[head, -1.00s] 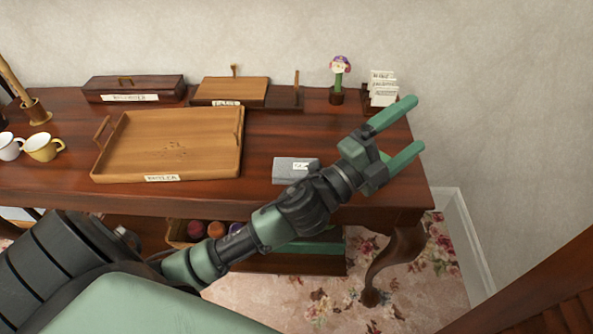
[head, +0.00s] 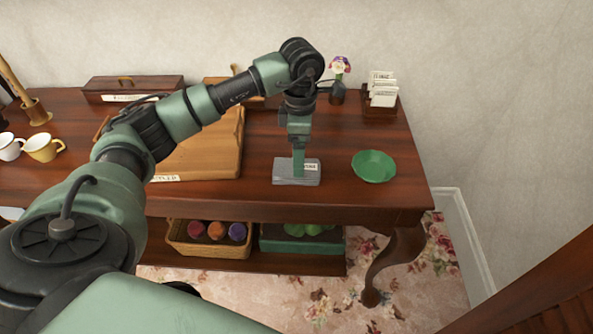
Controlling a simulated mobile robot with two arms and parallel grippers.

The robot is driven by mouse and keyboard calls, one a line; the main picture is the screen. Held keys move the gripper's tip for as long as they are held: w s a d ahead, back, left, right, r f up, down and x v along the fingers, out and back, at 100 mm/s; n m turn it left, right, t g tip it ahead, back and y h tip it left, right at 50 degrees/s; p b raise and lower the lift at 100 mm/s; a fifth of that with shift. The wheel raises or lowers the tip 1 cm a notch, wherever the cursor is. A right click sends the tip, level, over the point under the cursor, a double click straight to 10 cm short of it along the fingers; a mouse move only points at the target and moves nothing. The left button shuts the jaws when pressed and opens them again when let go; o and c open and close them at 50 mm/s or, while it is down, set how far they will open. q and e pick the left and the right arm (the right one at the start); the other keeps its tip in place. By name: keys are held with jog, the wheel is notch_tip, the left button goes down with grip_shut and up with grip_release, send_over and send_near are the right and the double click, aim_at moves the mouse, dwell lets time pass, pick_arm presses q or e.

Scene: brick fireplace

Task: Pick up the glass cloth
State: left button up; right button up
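The folded grey cloth (head: 284,176) with a small white label lies near the table's front edge, in the middle right of the head view. I take it for the glass cloth, but the label is too small to read surely. My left gripper (head: 299,172) points straight down at the cloth, and its fingertips reach the cloth's upper surface. I see the fingers edge-on, so the gap between them and any grip on the cloth are hidden. The fingers cover part of the cloth. My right gripper is not in view.
A green bowl (head: 374,166) stands right of the cloth. A wooden tray (head: 205,160) lies to the left, partly behind my arm. White and yellow mugs (head: 42,147) stand far left. A card holder (head: 380,95) and flower figure (head: 340,68) stand at the back.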

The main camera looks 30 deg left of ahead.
pick_arm(q)
jog(key=f, duration=0.4)
jog(key=f+p, duration=0.1)
jog(key=f, duration=0.1)
jog(key=shift+w+f, duration=0.25)
jog(key=shift+f, duration=0.05)
jog(key=shift+c, duration=0.4)
jog(key=c, duration=1.4)
jog(key=shift+r, duration=0.1)
notch_tip(320, 180, up, 20)
